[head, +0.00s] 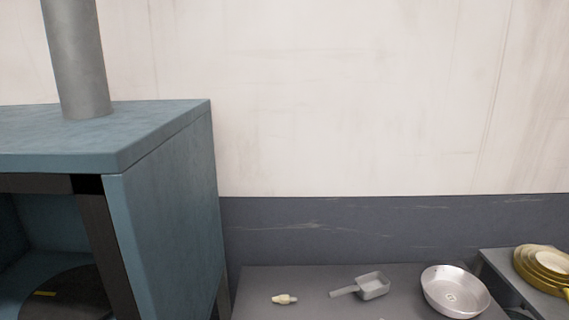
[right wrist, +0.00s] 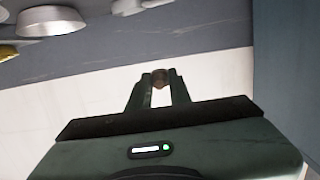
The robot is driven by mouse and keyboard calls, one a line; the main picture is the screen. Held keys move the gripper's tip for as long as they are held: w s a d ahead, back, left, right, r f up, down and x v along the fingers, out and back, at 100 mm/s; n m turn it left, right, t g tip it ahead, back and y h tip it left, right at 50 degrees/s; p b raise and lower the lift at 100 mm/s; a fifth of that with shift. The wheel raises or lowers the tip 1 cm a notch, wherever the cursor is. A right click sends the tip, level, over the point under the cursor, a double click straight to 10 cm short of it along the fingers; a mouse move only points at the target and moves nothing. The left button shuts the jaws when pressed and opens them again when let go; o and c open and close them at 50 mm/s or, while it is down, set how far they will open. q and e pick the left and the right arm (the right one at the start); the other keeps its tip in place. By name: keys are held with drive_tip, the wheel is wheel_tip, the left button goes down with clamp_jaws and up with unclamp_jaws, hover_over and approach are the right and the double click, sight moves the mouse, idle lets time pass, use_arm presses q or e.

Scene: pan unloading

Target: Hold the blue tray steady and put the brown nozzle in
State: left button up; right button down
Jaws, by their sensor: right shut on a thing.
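My right gripper (right wrist: 161,84) shows in the right wrist view, shut on a small brown thing that looks like the brown nozzle (right wrist: 160,76). The nozzle sits between the fingertips, clear of any surface I can see, and the fingers hide part of it. My right gripper is not in the head view. My left gripper is in neither view. I see no blue tray in either view.
A blue oven-like cabinet (head: 168,200) with a metal pipe (head: 75,60) stands at left. A grey table (head: 320,285) holds a small cream piece (head: 284,299), a grey scoop (head: 372,286) and a metal pan (head: 455,290). Gold-coloured pans (head: 540,270) stand at right.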

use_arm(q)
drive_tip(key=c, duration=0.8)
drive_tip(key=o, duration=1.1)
